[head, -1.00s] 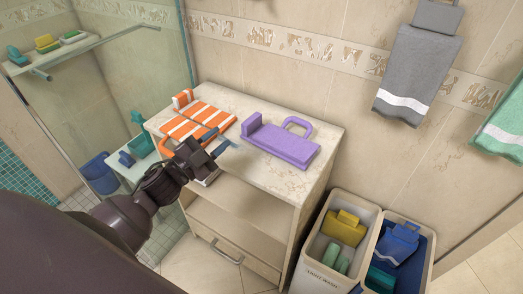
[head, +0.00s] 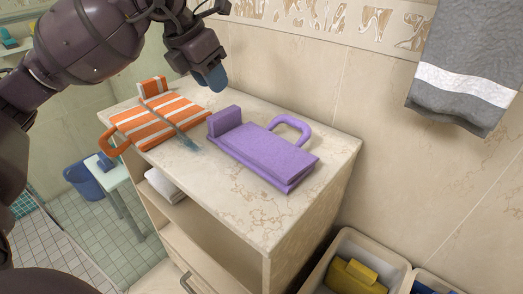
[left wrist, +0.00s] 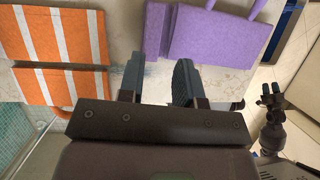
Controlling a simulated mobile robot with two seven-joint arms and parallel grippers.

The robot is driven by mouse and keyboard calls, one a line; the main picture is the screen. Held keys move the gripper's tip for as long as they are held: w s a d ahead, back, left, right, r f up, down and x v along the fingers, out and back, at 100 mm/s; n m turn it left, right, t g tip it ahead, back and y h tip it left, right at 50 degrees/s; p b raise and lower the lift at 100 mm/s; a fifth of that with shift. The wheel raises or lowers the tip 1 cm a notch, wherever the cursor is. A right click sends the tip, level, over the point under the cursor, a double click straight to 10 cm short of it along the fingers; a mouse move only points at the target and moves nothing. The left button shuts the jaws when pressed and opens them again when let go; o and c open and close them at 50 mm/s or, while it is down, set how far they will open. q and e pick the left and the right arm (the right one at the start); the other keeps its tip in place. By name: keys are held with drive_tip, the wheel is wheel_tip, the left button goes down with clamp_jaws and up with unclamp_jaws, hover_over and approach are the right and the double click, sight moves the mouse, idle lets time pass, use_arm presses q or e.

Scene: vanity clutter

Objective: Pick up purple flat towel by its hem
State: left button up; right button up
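The purple flat towel (head: 262,155) lies on the marble counter top (head: 285,220), with a raised hem strip (head: 224,121) along its left end and a loop at its back edge. It also shows in the left wrist view (left wrist: 222,38), along the top. My left gripper (head: 210,78) is raised in the air, up and left of the towel in the head view. In the left wrist view its fingers (left wrist: 155,82) are apart with nothing between them. My right gripper (left wrist: 271,92) is small at the right of that view; its fingers look apart.
An orange-and-white striped towel (head: 160,118) lies left of the purple one. A grey towel (head: 465,65) hangs on the wall. A bin (head: 330,270) with a yellow item stands at lower right. Bare counter lies in front.

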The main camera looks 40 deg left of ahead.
sight(227, 110)
use_arm(q)
drive_tip(key=shift+w+a+y, duration=0.15)
drive_tip(key=shift+a+y, duration=0.1)
drive_tip(key=shift+y, duration=0.05)
drive_tip(key=shift+w+f, duration=0.1)
drive_tip(key=shift+f, duration=0.1)
drive_tip(key=b+x, duration=0.2)
drive_tip(key=x, duration=0.3)
drive_tip(key=shift+w+f, duration=0.1)
drive_tip(key=shift+f, duration=0.4)
drive_tip(key=b+x, duration=0.2)
drive_tip(key=x, duration=0.2)
drive_tip(key=shift+f, duration=0.1)
drive_tip(key=shift+d, duration=0.1)
drive_tip(key=shift+c, duration=0.3)
clamp_jaws()
